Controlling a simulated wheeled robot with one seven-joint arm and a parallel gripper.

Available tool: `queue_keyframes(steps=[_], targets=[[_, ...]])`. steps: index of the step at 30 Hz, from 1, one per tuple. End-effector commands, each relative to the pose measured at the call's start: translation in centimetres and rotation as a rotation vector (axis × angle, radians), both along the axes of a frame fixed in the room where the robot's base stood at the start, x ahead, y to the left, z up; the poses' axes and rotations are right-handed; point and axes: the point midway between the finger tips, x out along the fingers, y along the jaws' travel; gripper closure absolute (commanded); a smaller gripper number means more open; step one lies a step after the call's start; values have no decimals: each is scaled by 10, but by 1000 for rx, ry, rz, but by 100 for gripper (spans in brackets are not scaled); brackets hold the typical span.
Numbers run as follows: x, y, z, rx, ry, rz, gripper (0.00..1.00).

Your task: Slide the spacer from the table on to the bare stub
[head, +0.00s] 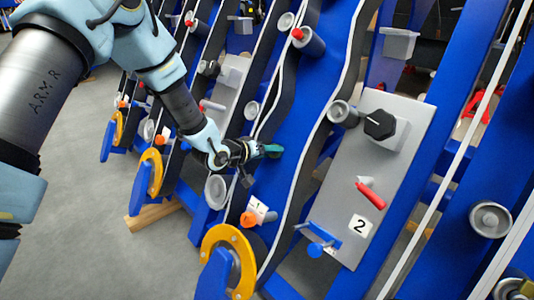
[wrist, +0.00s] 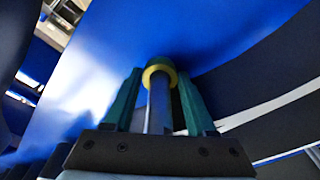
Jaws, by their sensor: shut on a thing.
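My gripper (wrist: 159,76) has teal fingers shut on a yellow ring, the spacer (wrist: 158,68), held at the fingertips close to the blue panel. A grey rod, the stub (wrist: 158,110), shows between the fingers. It runs from the ring back toward my palm, so the ring appears to be around it. Whether the ring touches the panel cannot be told. In the head view, my gripper (head: 272,150) has its tips at the blue panel face; the spacer and stub are not discernible there. The table is not in view.
The blue panel (head: 293,105) has wavy black and white edges. Right of it is a grey plate (head: 345,160) with a black knob (head: 380,124) and a red-handled lever (head: 371,195). An orange knob (head: 248,218) and a yellow ring wheel (head: 228,240) lie below my gripper.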

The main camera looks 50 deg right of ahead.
Motion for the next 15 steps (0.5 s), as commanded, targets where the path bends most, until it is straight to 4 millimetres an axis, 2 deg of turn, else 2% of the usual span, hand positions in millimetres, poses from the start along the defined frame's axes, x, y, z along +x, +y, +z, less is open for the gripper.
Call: queue_keyframes(steps=[2, 3, 11, 15], targets=[[0, -2, -1, -1, 0, 0, 100], [0, -2, -1, -1, 0, 1, 40], [1, -1, -1, 0, 0, 2, 10], [2, -1, -1, 1, 0, 3, 9]])
